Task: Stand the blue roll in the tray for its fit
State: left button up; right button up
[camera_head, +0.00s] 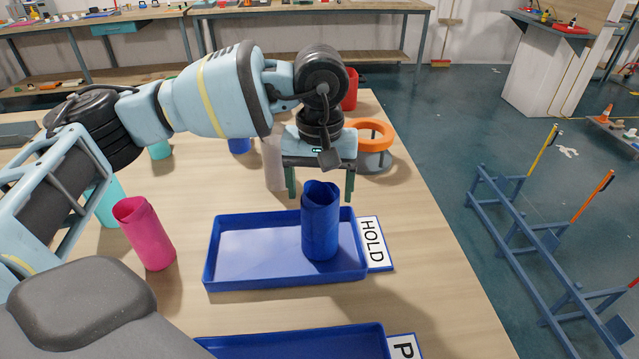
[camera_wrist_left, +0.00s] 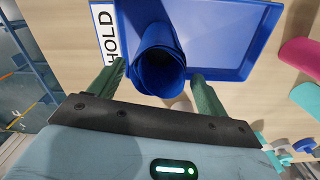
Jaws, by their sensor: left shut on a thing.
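The blue roll (camera_head: 320,225) is upright inside the outline of the blue tray labelled HOLD (camera_head: 250,278), toward its right end. I cannot tell whether its base touches the tray floor. My left gripper (camera_head: 320,190) is above it, pointing down, shut on the roll's upper end. In the left wrist view the roll's open top (camera_wrist_left: 158,70) shows between the two green fingers (camera_wrist_left: 158,88), with the HOLD tray (camera_wrist_left: 225,40) beyond. A second blue tray (camera_head: 300,343), with a label starting with P, is partly cut off at the bottom. My right gripper is not in view.
A pink roll (camera_head: 145,233) stands left of the HOLD tray. The table's right edge is close to the HOLD label (camera_head: 374,243).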

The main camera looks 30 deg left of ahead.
pick_arm(q)
jog(key=shift+f, duration=0.15)
jog(key=o, duration=1.6)
notch_tip(320, 180, up, 12)
jog(key=shift+r, duration=0.2)
